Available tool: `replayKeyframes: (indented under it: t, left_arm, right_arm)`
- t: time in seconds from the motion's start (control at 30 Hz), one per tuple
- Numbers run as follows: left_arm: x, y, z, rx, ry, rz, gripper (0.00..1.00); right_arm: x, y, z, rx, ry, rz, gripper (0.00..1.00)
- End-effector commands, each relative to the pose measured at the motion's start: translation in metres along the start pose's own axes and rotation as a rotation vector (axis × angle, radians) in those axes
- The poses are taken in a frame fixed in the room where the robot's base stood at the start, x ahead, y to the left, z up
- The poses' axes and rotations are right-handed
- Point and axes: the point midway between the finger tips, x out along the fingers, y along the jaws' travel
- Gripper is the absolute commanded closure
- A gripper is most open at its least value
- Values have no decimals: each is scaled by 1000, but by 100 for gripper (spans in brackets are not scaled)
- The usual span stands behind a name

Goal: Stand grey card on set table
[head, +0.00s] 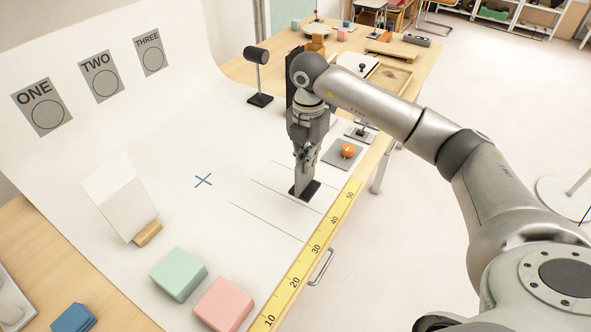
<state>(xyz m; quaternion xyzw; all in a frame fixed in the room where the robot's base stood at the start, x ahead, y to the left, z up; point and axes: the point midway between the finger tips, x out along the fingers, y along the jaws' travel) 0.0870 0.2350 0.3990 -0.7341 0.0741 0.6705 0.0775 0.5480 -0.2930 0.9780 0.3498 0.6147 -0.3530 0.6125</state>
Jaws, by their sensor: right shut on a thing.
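My right gripper (304,172) comes down from above over the white set table (215,218). It is shut on an upright thing with a dark flat foot (311,190), which appears to be the grey card, mostly hidden by the fingers. The foot is over the thin lines drawn near the table's front edge. I cannot tell whether it touches the surface. My left gripper is not in view.
A white card in a wooden foot (148,233), a green block (178,274) and a pink block (223,304) stand left. A grey mat (332,154) with an orange ball (348,151) lies beyond the gripper. A yellow ruler (305,262) runs along the front edge. A black lamp (257,57) stands behind.

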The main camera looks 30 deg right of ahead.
Motion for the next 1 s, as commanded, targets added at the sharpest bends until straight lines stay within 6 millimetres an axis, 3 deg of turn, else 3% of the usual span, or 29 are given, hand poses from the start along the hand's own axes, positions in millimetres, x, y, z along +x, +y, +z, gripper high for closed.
replayKeyframes:
  t: [0.37, 0.6, 0.97, 1.0]
  left_arm:
    - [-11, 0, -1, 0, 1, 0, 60]
    - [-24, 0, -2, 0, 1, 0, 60]
    - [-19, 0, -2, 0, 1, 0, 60]
    - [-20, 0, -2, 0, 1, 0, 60]
  right_arm:
    - [34, 29, -8, -2, 1, 0, 100]
    - [62, 27, -7, -1, 0, 2, 100]
    - [67, 27, -7, -1, -1, 2, 100]
    - [66, 27, -7, -1, -1, 2, 88]
